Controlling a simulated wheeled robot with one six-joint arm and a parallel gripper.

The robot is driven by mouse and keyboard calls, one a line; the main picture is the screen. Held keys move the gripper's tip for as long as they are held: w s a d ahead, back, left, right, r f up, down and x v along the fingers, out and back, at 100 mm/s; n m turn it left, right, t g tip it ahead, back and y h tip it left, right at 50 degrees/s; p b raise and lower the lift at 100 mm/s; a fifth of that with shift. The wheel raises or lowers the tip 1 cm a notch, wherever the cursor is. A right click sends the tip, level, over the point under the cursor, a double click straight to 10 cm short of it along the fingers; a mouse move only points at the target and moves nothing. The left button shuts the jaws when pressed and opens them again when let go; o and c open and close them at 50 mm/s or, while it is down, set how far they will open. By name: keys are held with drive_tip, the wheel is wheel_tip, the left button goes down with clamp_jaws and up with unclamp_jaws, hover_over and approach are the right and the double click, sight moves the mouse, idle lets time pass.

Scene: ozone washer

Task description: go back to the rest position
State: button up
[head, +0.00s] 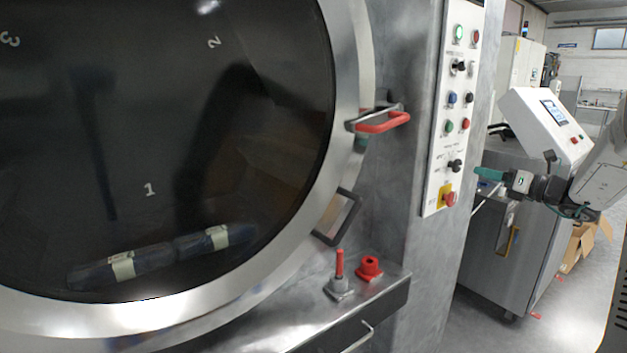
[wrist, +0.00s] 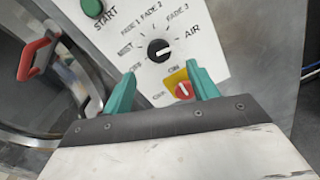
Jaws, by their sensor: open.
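My gripper (head: 484,173) is at the right in the head view, held up to the right of the control panel (head: 452,110). Its teal fingers also show in the wrist view (wrist: 162,92). They are apart with nothing between them. In the wrist view a black selector knob (wrist: 159,50) and a red button on a yellow plate (wrist: 183,90) lie beyond the fingertips. In the head view the fingers appear apart from the panel.
The washer's round door (head: 352,60) fills the left, with a red handle (head: 384,121). Dark rolled bundles (head: 125,265) lie behind its glass. A ledge (head: 375,300) below holds red-topped fittings. A grey cabinet (head: 510,260) and a cardboard box (head: 580,250) stand at the right.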

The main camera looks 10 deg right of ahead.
drive_tip(key=s+a+f+n+g+y, duration=0.1)
drive_tip(key=s+a+f+n+g, duration=0.3)
drive_tip(key=s+a+n+g, duration=0.45)
drive_tip(key=s+a+f+n+g, duration=0.3)
drive_tip(key=s+a+f+n, duration=0.15)
drive_tip(key=a+n, duration=0.5)
drive_tip(key=s+a+n+g+h, duration=0.1)
drive_tip(key=s+a+n+h, duration=0.2)
drive_tip(key=s+a+n, duration=0.2)
drive_tip(key=s+a+r+n+g+h, duration=0.1)
drive_tip(key=s+a+n+h, duration=0.2)
drive_tip(key=s, duration=0.9)
drive_tip(key=s+a+r+n+g+h, duration=0.1)
drive_tip(key=s+a+n+h, duration=0.1)
drive_tip(key=s+a+n, duration=0.5)
drive_tip(key=shift+s+a+n+h, duration=0.4)
drive_tip(key=shift+s+n, duration=0.45)
drive_tip(key=shift+n, duration=0.15)
